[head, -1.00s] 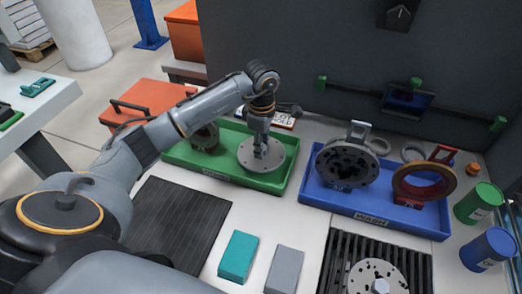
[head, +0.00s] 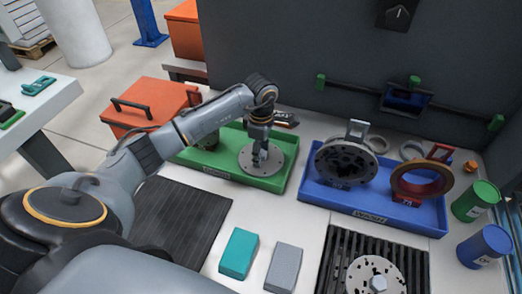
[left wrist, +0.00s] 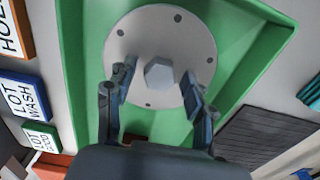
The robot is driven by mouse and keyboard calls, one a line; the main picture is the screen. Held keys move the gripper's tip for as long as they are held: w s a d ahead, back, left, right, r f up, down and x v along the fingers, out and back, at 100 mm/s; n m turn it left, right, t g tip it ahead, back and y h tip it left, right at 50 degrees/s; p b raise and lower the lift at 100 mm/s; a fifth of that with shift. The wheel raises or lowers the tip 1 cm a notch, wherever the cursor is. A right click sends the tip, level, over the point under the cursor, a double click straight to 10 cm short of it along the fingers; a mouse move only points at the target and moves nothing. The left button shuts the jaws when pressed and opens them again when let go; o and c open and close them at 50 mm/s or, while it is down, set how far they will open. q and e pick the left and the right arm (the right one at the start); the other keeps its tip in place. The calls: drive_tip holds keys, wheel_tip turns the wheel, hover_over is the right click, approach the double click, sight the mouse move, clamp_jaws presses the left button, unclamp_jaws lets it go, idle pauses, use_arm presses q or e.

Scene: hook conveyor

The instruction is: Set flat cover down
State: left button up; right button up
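The flat cover (head: 275,163) is a round grey disc with small holes near its rim and a hexagonal knob in the middle. It lies at the right end of the green tray (head: 222,177), apparently flat on its floor. In the left wrist view the cover (left wrist: 130,38) has its knob (left wrist: 159,73) between my fingers. My left gripper (head: 260,158) is right above the cover. In the left wrist view my left gripper (left wrist: 158,88) is open, with gaps on both sides of the knob. My right gripper is not in view.
A blue tray (head: 345,205) holds a dark flange and a bronze ring. Another holed disc (head: 372,272) lies on a black slatted rack at the front. Teal (head: 239,253) and grey (head: 284,267) blocks, and green and blue cans, stand nearby. A dark mat (head: 180,220) is clear.

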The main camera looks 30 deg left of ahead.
use_arm(q)
drive_tip(key=shift+r, duration=0.2)
drive_tip(key=shift+w+r, duration=0.1)
drive_tip(key=shift+r, duration=0.25)
wheel_tip(320, 180, up, 11)
drive_tip(key=b, duration=0.1)
drive_tip(key=shift+b, duration=0.4)
drive_tip(key=shift+r, duration=0.1)
